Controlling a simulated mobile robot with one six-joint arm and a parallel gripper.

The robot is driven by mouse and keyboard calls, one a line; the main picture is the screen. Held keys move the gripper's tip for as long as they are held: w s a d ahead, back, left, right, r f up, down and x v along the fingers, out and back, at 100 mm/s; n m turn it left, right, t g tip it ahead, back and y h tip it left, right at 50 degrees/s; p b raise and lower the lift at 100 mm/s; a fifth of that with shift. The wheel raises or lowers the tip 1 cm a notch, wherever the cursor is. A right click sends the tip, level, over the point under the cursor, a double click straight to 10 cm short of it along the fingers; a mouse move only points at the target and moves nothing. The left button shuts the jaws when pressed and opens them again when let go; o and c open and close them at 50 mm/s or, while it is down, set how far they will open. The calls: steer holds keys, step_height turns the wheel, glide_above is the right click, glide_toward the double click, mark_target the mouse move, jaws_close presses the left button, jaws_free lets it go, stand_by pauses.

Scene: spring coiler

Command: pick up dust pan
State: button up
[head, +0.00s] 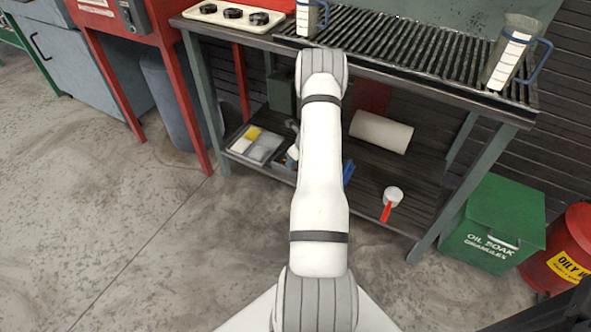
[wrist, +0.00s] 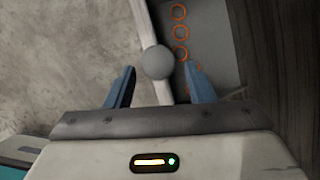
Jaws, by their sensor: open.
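I cannot pick out a dust pan for certain. The nearest thing in shape is a white scoop-like piece with a red handle (head: 393,196), lying on the lower shelf right of my arm in the head view. My gripper (wrist: 159,67) is open in the wrist view, its two blue fingers apart. A grey round thing (wrist: 158,62) shows between the fingertips; I cannot tell whether it touches them. In the head view my arm hides most of the gripper, which is low by the shelf's front, left of the red-handled piece.
A tray (head: 236,150) with yellow and white items is on the lower shelf (head: 365,205), as is a white roll (head: 381,132). Orange rings (wrist: 180,32) show in the wrist view. A green box (head: 493,222) and red bin (head: 565,250) stand right. Floor at left is clear.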

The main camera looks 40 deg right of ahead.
steer(key=b+x, duration=0.1)
steer(key=x, duration=0.2)
steer(key=shift+f, duration=0.2)
jaws_close()
steer(key=shift+r, duration=0.1)
stand_by(0.5)
